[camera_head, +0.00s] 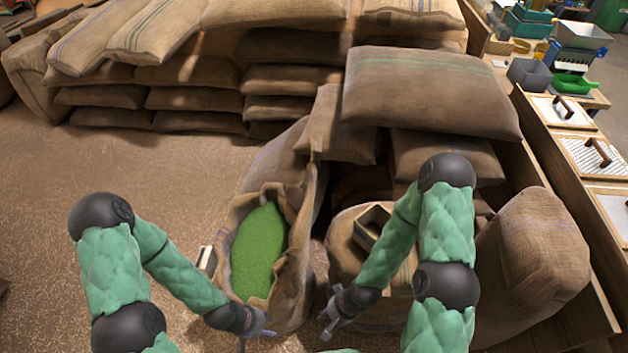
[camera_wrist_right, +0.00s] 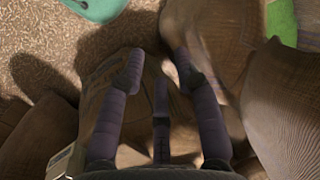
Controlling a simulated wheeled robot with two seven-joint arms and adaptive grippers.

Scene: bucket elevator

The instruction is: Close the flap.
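I cannot make out a flap with certainty in either view. An open burlap sack (camera_head: 298,262) full of green grain (camera_head: 258,250) stands between my forearms, its mouth facing up. My left gripper (camera_head: 258,334) is at the sack's near side, low in the head view; its fingers look spread, with nothing seen between them. My right gripper (camera_head: 330,323) is to the right of the open sack, near the lower part of a closed sack. In the right wrist view its fingers (camera_wrist_right: 158,75) are spread and empty above brown burlap. Whether they touch it is unclear.
A small wooden box (camera_head: 371,226) sits on a sack beside my right forearm. Stacked sacks (camera_head: 425,90) fill the back, and another sack (camera_head: 530,255) stands right. Wooden bins with handled lids (camera_head: 592,155) line the right edge. The floor at left (camera_head: 95,165) is clear.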

